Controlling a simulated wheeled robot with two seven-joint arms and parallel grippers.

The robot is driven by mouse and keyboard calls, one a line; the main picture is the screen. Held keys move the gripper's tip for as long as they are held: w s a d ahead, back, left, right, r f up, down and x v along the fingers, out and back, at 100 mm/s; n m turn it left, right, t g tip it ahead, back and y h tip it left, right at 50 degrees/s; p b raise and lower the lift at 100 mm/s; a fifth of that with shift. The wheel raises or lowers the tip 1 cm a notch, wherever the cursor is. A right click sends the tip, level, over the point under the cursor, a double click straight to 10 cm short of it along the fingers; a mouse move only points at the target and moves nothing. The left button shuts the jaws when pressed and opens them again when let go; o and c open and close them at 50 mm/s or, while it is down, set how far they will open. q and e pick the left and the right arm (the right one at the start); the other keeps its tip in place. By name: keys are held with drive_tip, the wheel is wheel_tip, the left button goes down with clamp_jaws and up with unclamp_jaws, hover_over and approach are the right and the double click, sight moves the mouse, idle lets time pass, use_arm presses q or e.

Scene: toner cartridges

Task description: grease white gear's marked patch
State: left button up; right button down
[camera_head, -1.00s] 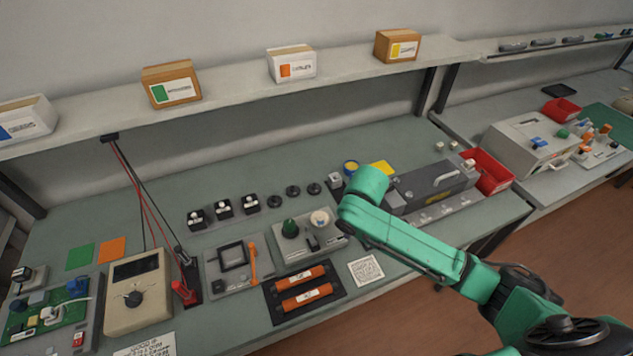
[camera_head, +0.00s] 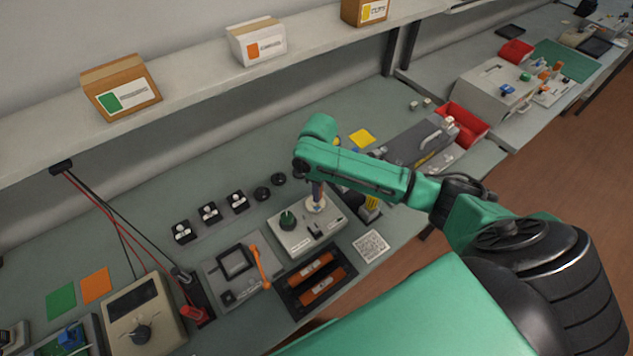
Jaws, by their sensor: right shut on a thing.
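The white gear (camera_head: 316,206) sits on a grey gear unit (camera_head: 300,241), to the right of a dark green knob-like part (camera_head: 287,220). My right gripper (camera_head: 317,184) is over the white gear, mostly hidden by my green arm link. It is shut on a slim dark tool (camera_head: 318,194) whose lower end reaches down to the white gear. I cannot tell whether the tip touches it. The marked patch is too small or covered to make out. My left gripper is not in view.
Two orange cartridges (camera_head: 322,287) lie in a dark tray in front of the unit. A grey fixture with an orange lever (camera_head: 261,267) stands left of it. A yellow-and-black item (camera_head: 372,203) stands close at right. A shelf with boxes (camera_head: 257,42) runs behind.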

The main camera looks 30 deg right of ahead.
drive_tip(key=shift+w+a+f, duration=0.15)
drive_tip(key=shift+w+f, duration=0.1)
drive_tip(key=shift+f, duration=0.1)
drive_tip(key=shift+w+a+f, duration=0.1)
drive_tip(key=shift+w+f, duration=0.05)
drive_tip(key=shift+s+d, duration=0.2)
drive_tip(key=shift+s, duration=0.05)
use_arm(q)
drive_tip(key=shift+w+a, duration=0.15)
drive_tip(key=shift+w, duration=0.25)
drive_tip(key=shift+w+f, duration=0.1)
use_arm(e)
drive_tip(key=shift+w+a, duration=0.1)
drive_tip(key=shift+w, duration=0.05)
drive_tip(key=shift+f, duration=0.3)
drive_tip(key=shift+s, duration=0.25)
